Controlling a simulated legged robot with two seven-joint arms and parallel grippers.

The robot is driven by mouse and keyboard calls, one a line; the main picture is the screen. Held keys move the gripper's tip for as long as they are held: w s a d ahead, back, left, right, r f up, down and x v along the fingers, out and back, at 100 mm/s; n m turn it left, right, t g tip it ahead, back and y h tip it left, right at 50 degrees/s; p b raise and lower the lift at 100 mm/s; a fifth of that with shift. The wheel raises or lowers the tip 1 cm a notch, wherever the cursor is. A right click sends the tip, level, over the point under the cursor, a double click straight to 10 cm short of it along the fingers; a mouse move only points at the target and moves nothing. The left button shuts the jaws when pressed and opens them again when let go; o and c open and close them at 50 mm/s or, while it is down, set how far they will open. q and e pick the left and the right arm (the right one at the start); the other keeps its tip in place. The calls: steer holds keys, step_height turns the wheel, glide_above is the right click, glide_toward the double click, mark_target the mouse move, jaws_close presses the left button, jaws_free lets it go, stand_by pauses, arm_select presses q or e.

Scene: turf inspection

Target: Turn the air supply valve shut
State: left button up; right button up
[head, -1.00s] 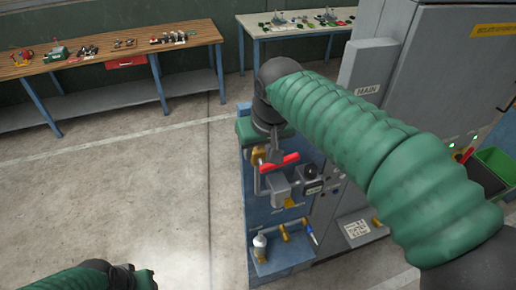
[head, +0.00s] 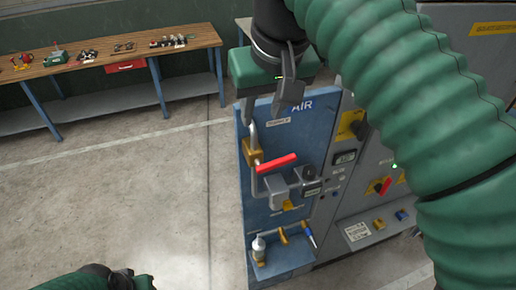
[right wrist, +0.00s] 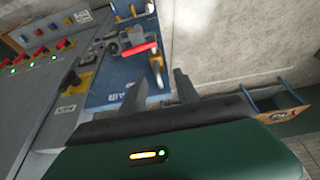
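The air supply valve has a red lever (head: 277,162) and a brass body (head: 252,152) on a blue panel (head: 258,209) marked AIR. The lever points right and slightly up in the head view. In the right wrist view the red lever (right wrist: 137,49) lies beyond the fingers. My right gripper (head: 268,100) is above the valve in the head view, its two fingers spread apart and empty, clear of the lever. The fingers (right wrist: 160,90) also show apart in the right wrist view. Only a piece of my left arm shows at the bottom left; its gripper is out of view.
A gauge block (head: 311,189) sits right of the valve. A small bottle (head: 258,248) stands on the panel's lower ledge. A grey cabinet with other switches (head: 380,186) adjoins on the right. A wooden workbench (head: 100,58) stands at the back left, with open floor before it.

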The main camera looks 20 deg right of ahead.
steer(key=shift+g+h, duration=0.3)
steer(key=shift+g, duration=0.2)
steer(key=w+d+f+b, duration=0.1)
steer(key=d, duration=0.1)
steer(key=d+f+b, duration=0.1)
steer(key=d+f, duration=0.1)
steer(key=w+d+f+b, duration=0.1)
steer(key=d+b, duration=0.1)
steer(key=shift+w+d+f, duration=0.2)
steer(key=shift+w+f, duration=0.05)
steer(key=shift+w, duration=0.1)
jaws_close()
steer(key=b, duration=0.1)
glide_toward(280, 159)
steer(key=w, duration=0.1)
steer(key=x, duration=0.6)
steer(key=shift+s, duration=0.2)
steer(key=shift+d+f, duration=0.2)
steer(key=shift+f, duration=0.15)
steer(key=shift+s, duration=0.1)
steer(key=shift+s+a, duration=0.1)
steer(key=shift+a, duration=0.05)
